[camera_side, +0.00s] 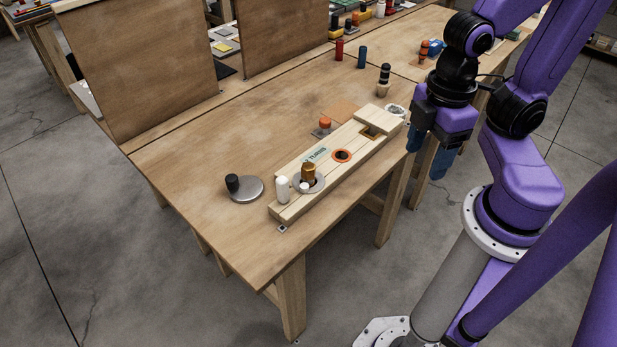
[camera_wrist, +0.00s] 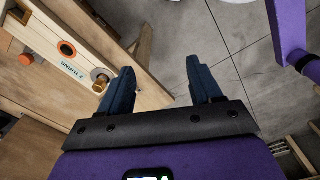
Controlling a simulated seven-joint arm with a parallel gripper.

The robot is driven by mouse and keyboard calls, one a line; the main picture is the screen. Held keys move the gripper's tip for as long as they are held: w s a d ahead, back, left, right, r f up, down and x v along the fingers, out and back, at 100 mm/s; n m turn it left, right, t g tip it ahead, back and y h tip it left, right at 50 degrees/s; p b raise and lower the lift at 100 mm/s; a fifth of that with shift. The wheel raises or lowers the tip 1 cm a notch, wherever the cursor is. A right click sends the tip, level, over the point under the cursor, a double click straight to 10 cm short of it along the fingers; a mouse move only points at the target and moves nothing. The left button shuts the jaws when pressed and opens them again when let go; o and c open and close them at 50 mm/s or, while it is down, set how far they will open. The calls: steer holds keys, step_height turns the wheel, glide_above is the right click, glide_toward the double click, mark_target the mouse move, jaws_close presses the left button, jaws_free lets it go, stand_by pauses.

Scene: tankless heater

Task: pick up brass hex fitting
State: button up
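The brass hex fitting (camera_side: 308,172) stands upright on a grey round plate near the front-left end of a pale wooden board (camera_side: 335,168). In the wrist view the fitting (camera_wrist: 99,87) shows at the left, beside the left blue finger and partly close to its edge. My gripper (camera_side: 428,152) is off the right end of the board, beyond the table edge, well away from the fitting. The gripper is open and empty.
A white cylinder (camera_side: 282,190) stands close to the fitting's left. A black knob on a silver disc (camera_side: 245,188) is further left. An orange ring (camera_side: 341,156) is in the board, and an orange-topped part (camera_side: 324,125) is behind. The table (camera_side: 200,150) is clear at left.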

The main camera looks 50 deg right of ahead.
steer(key=shift+w, duration=0.1)
steer(key=n, duration=0.8)
glide_above(309, 166)
step_height(309, 166, down, 3)
step_height(309, 166, down, 17)
steer(key=shift+f, duration=0.1)
jaws_close()
